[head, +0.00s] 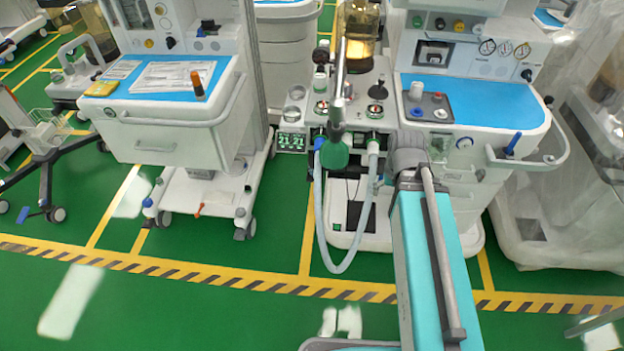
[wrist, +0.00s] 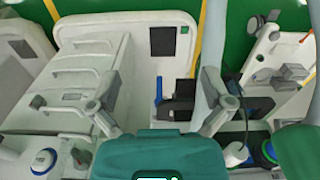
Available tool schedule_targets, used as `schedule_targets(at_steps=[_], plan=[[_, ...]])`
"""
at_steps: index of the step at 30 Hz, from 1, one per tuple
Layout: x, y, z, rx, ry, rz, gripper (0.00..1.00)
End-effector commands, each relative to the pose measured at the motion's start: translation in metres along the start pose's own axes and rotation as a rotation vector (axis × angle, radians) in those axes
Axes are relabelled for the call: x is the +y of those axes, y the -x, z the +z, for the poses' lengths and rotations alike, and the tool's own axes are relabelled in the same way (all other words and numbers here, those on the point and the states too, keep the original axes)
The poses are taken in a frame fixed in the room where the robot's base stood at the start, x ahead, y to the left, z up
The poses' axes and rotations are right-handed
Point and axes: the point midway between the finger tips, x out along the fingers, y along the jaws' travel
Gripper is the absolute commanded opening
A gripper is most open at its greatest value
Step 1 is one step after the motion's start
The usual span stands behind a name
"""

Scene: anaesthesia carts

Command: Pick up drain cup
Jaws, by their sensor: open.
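I cannot make out for sure which part is the drain cup. My gripper (wrist: 160,84) is open in the wrist view, its two grey fingers spread wide and nothing held. A small upright blue part (wrist: 158,90) and a black block (wrist: 186,98) show beyond and between the fingers; I cannot tell their distance. In the head view my turquoise arm reaches up to the middle anaesthesia machine (head: 470,97), and the gripper's fingers are not clear there. A green bag (head: 335,155) hangs beside a pale looped hose (head: 322,225); the hose also shows in the wrist view (wrist: 213,50).
A white cart (head: 165,143) with a blue top stands at the left. A plastic-covered machine (head: 560,200) stands at the right. A metal pole (head: 340,75) rises above the green bag. Open green floor with a striped yellow line lies in front.

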Motion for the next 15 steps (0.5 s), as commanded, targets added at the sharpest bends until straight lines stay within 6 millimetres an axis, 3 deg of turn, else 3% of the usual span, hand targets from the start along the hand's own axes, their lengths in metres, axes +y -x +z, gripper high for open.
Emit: schedule_targets(at_steps=[1,15], plan=[[0.000,-0.021,-0.001,0.002,0.000,0.000,1.00],[-0.001,-0.110,-0.006,0.019,-0.003,0.006,1.00]])
